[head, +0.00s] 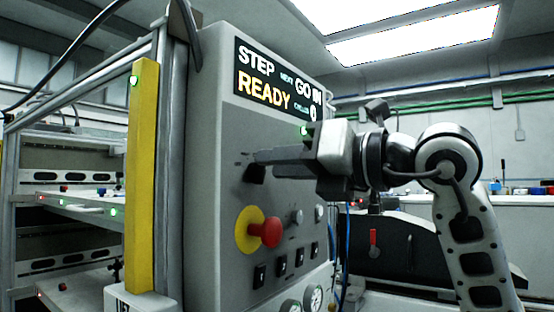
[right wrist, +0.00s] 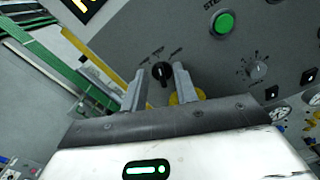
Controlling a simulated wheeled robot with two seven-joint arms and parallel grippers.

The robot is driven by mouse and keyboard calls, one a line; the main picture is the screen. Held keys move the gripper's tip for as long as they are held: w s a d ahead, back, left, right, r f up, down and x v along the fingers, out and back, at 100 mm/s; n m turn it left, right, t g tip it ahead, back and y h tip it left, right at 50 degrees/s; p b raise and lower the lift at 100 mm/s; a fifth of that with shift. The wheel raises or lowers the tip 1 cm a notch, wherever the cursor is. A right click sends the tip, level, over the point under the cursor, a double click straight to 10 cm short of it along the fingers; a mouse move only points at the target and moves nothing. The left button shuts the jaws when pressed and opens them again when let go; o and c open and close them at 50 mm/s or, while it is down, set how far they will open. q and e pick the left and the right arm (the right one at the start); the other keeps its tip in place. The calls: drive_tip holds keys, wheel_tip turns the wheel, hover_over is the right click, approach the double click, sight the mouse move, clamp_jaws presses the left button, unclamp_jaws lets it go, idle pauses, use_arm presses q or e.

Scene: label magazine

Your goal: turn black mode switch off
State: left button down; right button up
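The black mode switch (right wrist: 162,72) is a small black knob on the grey control panel (right wrist: 130,30), with several small labels around it. In the right wrist view it shows between my two fingertips. In the head view a black knob (head: 255,174) shows just under and beyond the fingertips, which partly cover it. My right gripper (head: 262,157) is at the panel face, above the red emergency stop. In the right wrist view the right gripper (right wrist: 158,86) is open, with a gap on both sides of the knob. I cannot tell whether a finger touches it. My left gripper is not in view.
A red emergency stop (head: 265,233) on a yellow ring sticks out below my gripper. A green button (right wrist: 223,22) and a grey dial (right wrist: 258,70) are near the switch. Black rocker switches (head: 281,266) and gauges (head: 313,298) sit lower. The display (head: 275,80) reads READY.

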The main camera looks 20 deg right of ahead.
drive_tip(key=shift+w+a, duration=0.25)
drive_tip(key=shift+w, duration=0.05)
drive_tip(key=shift+w+a, duration=0.1)
drive_tip(key=shift+w, duration=0.05)
clamp_jaws()
